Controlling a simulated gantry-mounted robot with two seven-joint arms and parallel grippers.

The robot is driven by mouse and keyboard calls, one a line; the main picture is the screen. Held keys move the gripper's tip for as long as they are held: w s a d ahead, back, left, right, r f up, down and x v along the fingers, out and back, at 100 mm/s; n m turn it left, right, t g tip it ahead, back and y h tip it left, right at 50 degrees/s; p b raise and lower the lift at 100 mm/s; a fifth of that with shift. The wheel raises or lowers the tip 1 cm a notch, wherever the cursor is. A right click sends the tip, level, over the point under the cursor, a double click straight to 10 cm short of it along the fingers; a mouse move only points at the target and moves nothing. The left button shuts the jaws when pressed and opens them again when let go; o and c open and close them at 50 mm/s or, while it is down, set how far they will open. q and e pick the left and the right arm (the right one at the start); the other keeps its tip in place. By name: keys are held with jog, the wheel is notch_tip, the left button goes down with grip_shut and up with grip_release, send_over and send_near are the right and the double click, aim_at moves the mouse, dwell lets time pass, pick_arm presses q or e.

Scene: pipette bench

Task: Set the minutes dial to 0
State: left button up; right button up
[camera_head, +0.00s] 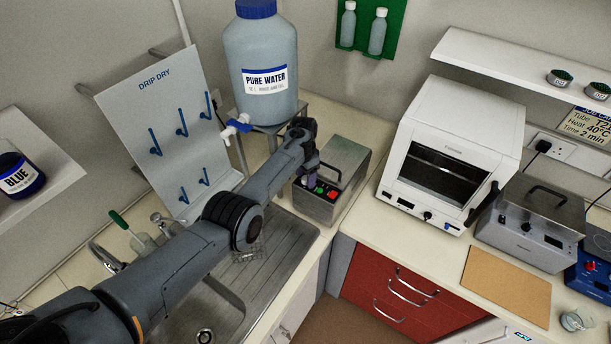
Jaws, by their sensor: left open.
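My left arm reaches from the lower left across the sink, and its gripper (309,178) is at the front left of a steel box (345,160) with a black handle. The gripper is open and small in the view; I cannot tell whether it touches the box. The box's dark front panel shows a green button (320,190) and a red button (333,195); the gripper covers the panel's left part. No dial can be read as the minutes dial from here. Small knobs show on the white oven (428,216) and on the steel unit (525,227) at the right. My right gripper is not in view.
A large water bottle (262,60) stands behind my left arm, with its tap (236,126) close to it. A drip-dry board (160,110) with pegs stands left of the arm. A brown mat (505,285) lies bare on the right counter.

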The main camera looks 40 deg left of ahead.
pick_arm(q)
jog(key=c, duration=1)
